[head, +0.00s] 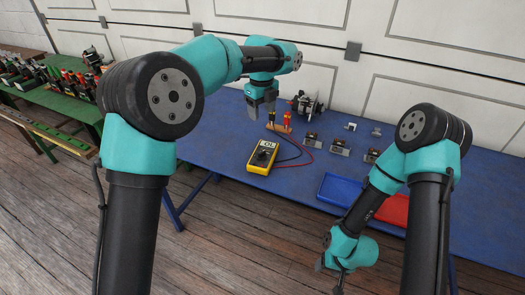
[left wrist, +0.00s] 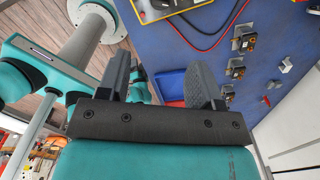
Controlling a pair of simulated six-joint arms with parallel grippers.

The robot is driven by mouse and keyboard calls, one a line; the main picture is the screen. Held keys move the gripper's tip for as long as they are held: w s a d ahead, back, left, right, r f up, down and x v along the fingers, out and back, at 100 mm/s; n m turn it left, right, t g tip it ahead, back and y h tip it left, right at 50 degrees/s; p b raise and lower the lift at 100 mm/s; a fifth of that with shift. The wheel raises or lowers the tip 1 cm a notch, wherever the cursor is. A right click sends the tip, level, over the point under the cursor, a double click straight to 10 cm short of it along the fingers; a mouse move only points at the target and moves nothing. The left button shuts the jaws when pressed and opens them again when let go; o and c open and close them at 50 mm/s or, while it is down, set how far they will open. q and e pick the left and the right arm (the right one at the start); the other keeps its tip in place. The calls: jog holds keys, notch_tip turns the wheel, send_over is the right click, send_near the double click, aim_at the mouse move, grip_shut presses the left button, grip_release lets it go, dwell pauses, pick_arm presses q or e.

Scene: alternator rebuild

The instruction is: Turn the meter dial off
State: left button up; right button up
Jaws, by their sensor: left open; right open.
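The yellow meter (head: 263,155) lies on the blue table with its face up. Its display reads like "OL", and its dark dial sits below the display, too small to tell its pointer's setting. In the left wrist view only an edge of the meter (left wrist: 172,10) shows at the top. My left gripper (head: 261,108) is above the table, behind the meter and apart from it, pointing down. It is open and empty, with its fingers apart in the left wrist view (left wrist: 158,75). My right gripper (head: 330,266) is low at the front, open, away from the meter.
Red and black probes stand in a holder (head: 280,127) behind the meter, their leads looping to its right. An alternator part (head: 307,104) and several small metal pieces lie farther right. A blue tray (head: 335,189) and red tray (head: 396,209) are at the front right.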

aim_at(262, 152)
pick_arm(q)
notch_tip(262, 152, down, 17)
jog(key=shift+f, duration=0.15)
dwell(0.5)
jog(key=shift+c, duration=0.2)
jog(key=c, duration=0.9)
